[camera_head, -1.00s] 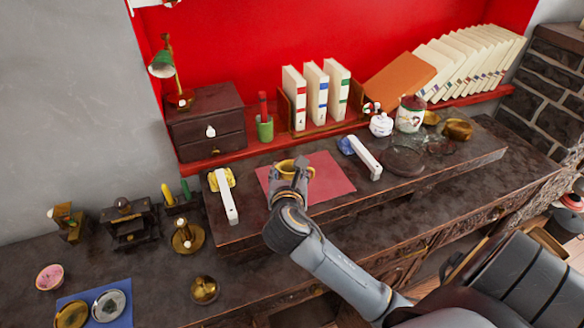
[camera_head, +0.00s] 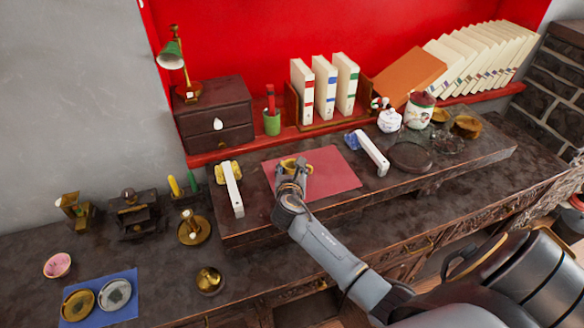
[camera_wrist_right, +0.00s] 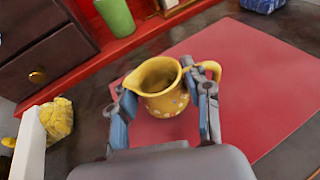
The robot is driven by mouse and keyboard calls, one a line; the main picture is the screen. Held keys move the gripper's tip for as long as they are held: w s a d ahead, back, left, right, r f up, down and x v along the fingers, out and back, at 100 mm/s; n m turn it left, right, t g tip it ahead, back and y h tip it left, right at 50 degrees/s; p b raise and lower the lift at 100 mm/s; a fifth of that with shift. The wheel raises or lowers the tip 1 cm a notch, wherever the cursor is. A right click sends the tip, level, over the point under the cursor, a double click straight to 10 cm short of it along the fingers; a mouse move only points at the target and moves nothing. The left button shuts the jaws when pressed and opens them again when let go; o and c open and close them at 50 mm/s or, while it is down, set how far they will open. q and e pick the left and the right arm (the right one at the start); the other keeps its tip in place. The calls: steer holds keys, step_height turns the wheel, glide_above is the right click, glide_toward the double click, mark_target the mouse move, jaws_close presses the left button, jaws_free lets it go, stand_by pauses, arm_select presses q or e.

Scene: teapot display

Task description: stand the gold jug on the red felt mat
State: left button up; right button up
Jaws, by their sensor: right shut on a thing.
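The gold jug (camera_head: 297,164) is over the left part of the red felt mat (camera_head: 335,177). In the wrist view the jug (camera_wrist_right: 165,104) looks upright, with its spout to the left and its handle to the right. My right gripper (camera_head: 293,176) is shut on the jug; in the wrist view its fingers (camera_wrist_right: 163,100) are on either side of it. The mat (camera_wrist_right: 262,85) lies bare to the right. The jug's base is hidden, so I cannot tell whether it touches the mat. My left gripper is not in view.
Behind are a green cup (camera_head: 272,123), a dark drawer box (camera_head: 214,116) and books (camera_head: 325,88). The mat's right part is free.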

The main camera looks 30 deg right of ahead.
steer(key=o, duration=1.2)
steer(key=shift+f, duration=0.1)
steer(key=shift+s+a, duration=0.1)
steer(key=shift+s, duration=0.05)
steer(key=v, duration=1.2)
